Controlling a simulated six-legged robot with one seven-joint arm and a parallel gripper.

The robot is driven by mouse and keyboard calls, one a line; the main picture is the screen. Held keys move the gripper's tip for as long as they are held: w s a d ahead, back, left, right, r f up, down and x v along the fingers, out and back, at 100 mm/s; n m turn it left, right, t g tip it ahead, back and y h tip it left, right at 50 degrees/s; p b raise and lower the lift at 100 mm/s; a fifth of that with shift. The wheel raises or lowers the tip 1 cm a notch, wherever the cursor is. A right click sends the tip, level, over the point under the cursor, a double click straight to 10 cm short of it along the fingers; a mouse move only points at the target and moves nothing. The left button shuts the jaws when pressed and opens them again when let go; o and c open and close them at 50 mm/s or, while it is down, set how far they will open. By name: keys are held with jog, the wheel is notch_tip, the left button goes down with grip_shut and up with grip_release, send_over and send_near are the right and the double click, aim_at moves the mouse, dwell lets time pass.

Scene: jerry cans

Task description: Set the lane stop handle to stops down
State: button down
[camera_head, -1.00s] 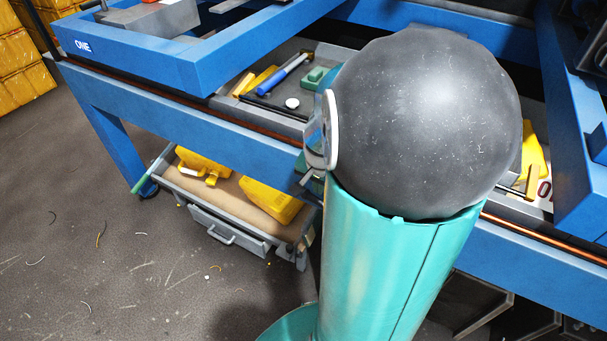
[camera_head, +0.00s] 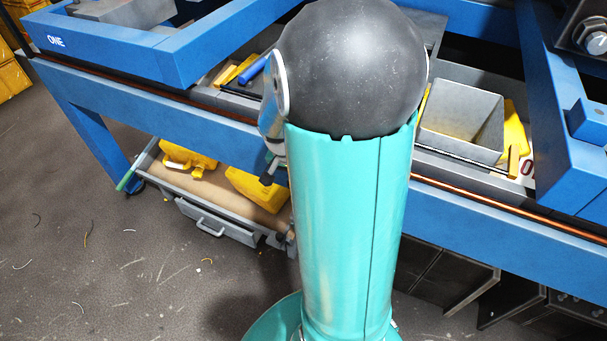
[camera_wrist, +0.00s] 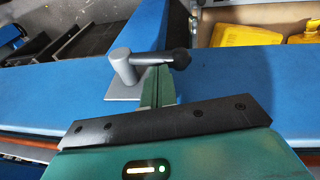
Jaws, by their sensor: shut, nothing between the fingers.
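A lever handle (camera_wrist: 158,58) shows in the wrist view, taken as the lane stop handle. It has an upright grey post on a small grey plate and a dark arm with a rounded black end pointing right. The plate sits on the blue beam (camera_wrist: 75,95). My gripper (camera_wrist: 159,72) is shut and empty, with its green fingers just below the handle's arm in the picture. I cannot tell whether they touch it. No stops or position labels can be made out.
In the head view, an open grey bin (camera_head: 462,118) and yellow pieces lie inside the blue frame (camera_head: 190,95). A grey drawer cart (camera_head: 215,222) with yellow jerry cans (camera_head: 258,190) stands below. Floor at the left is mostly clear. Yellow cans (camera_wrist: 245,32) show in the wrist view.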

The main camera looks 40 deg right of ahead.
jog(key=shift+w+f+g, duration=0.15)
jog(key=shift+f+g, duration=0.1)
jog(key=shift+g, duration=0.25)
jog(key=r, duration=0.4)
jog(key=shift+w+d, duration=0.15)
jog(key=shift+d, duration=0.25)
jog(key=s+v, duration=0.1)
jog(key=v, duration=0.9)
jog(key=shift+w+a, duration=0.1)
jog(key=s+a+r+n+t+y, duration=0.1)
jog(key=s+a+r+n+t, duration=0.1)
jog(key=a+n, duration=0.2)
jog(key=s+a+r+n+t+y, duration=0.1)
jog(key=s+a+r+n+t, duration=0.1)
jog(key=a, duration=0.8)
jog(key=s+a+r+n+t, duration=0.3)
jog(key=s+a+n, duration=0.1)
jog(key=a+n, duration=0.3)
jog(key=shift+a+y, duration=0.4)
